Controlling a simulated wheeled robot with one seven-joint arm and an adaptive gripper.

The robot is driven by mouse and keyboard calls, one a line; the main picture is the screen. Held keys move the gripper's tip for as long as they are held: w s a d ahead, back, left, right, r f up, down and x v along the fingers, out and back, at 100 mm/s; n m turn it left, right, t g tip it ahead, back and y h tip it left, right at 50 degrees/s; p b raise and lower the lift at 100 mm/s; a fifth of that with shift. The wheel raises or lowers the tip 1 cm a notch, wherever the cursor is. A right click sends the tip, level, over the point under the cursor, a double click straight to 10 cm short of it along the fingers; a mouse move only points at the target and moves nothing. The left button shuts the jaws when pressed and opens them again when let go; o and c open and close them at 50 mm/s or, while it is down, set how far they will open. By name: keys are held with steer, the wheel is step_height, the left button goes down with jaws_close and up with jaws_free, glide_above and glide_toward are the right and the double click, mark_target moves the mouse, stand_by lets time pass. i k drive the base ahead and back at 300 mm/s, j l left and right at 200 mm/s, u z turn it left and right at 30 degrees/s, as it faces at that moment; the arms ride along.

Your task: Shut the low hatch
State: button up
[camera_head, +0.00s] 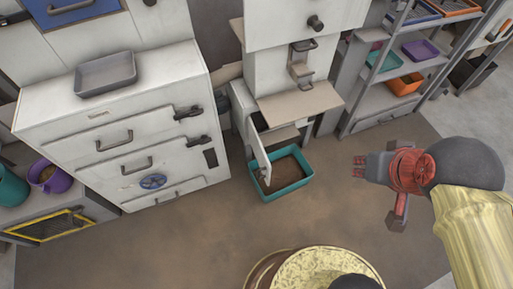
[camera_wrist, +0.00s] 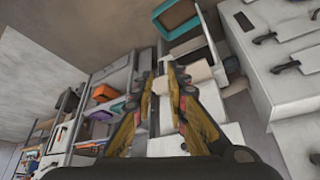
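The low hatch (camera_head: 261,158) is a narrow pale door at the foot of the white bagger. It stands open, swung out edge-on over a teal bin (camera_head: 288,178) with brown contents. The opening behind it is partly hidden by a tan shelf. My gripper (camera_head: 358,167) is in free space to the right of the hatch and bin, pointing left, touching nothing. In the wrist view my gripper (camera_wrist: 160,76) shows its two fingers apart with nothing held between them. The teal bin (camera_wrist: 180,20) also shows at the top of that view.
A white cabinet (camera_head: 120,140) with handles and a blue wheel stands left of the hatch. A shelf rack (camera_head: 398,85) with coloured trays stands at the back right. A round gold-topped drum (camera_head: 320,270) is at the front. The brown floor between is clear.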

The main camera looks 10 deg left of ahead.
mark_target(265, 165)
steer(key=u, duration=0.5)
steer(key=i+u, duration=0.15)
steer(key=u, duration=0.2)
steer(key=i+u, duration=0.2)
steer(key=u, duration=0.15)
steer(key=i+u, duration=0.15)
steer(key=u, duration=0.2)
